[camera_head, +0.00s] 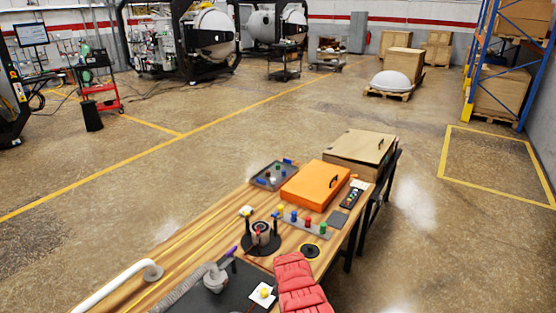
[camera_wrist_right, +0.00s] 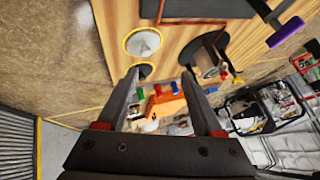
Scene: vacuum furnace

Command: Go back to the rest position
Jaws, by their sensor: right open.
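My right gripper (camera_wrist_right: 160,76) shows in the right wrist view with its two dark fingers spread apart and nothing between them. The wooden tabletop (camera_wrist_right: 178,28) lies beyond the fingers, with a yellow-ringed disc bearing a pale cone (camera_wrist_right: 143,42) and a black round stand (camera_wrist_right: 208,50) in view. In the head view I cannot make out the fingers of my right gripper. My left gripper is in neither view.
The wooden workbench (camera_head: 197,226) holds an orange case (camera_head: 315,184), a tray with coloured parts (camera_head: 272,175), a row of coloured pegs (camera_head: 305,224) and a black round stand (camera_head: 262,241). A wooden box (camera_head: 358,147) stands at its far end. Open floor (camera_head: 110,195) lies left.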

